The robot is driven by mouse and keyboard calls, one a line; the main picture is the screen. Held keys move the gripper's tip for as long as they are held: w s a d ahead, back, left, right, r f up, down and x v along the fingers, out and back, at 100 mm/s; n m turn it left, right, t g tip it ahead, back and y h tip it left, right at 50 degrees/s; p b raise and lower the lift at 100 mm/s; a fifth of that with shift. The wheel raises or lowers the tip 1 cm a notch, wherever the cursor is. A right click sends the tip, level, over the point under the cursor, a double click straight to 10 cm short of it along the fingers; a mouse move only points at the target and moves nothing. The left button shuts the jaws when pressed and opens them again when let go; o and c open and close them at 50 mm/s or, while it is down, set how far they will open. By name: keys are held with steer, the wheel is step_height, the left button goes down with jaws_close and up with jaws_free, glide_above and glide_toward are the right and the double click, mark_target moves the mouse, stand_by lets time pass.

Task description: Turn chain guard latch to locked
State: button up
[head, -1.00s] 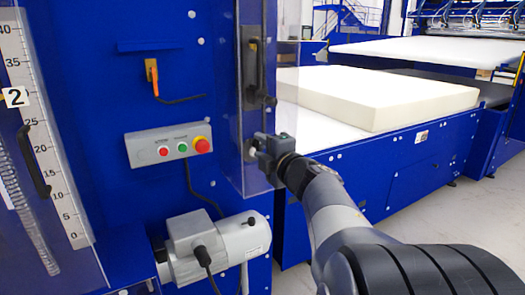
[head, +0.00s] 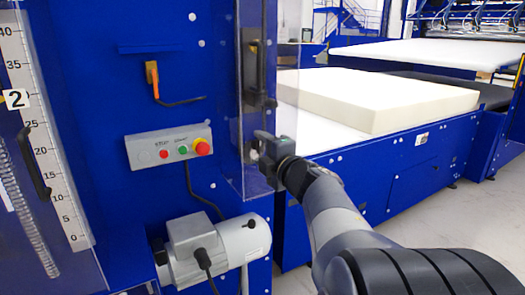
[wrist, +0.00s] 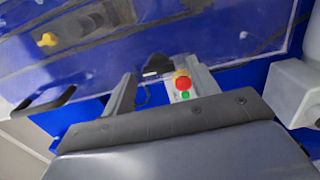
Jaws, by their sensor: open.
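A clear guard panel (head: 226,120) covers the right side of the blue column; it fills the upper part of the wrist view (wrist: 200,35). A small dark knob with a white mark, which looks like the latch (wrist: 156,66), sits near the panel's edge, ahead of and between my fingertips in the wrist view. My gripper (head: 262,152) is at the lower right of the panel in the head view, and its open jaws also show in the wrist view (wrist: 162,85). I see nothing held. In the head view the gripper hides the latch; contact cannot be told.
A grey control box (head: 168,147) with red and green buttons is left of my gripper. A grey motor (head: 215,245) sits below. A black handle (head: 259,98) is on the panel above. A white foam block (head: 375,100) lies on the conveyor at right.

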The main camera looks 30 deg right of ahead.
steer(key=s+p, duration=0.1)
steer(key=s, duration=0.9)
steer(key=shift+s+d+p, duration=0.15)
steer(key=shift+s+p, duration=0.15)
steer(key=shift+s, duration=0.1)
steer(key=w+b, duration=0.1)
steer(key=w, duration=0.9)
steer(key=shift+w+b, duration=0.3)
steer(key=shift+w, duration=0.15)
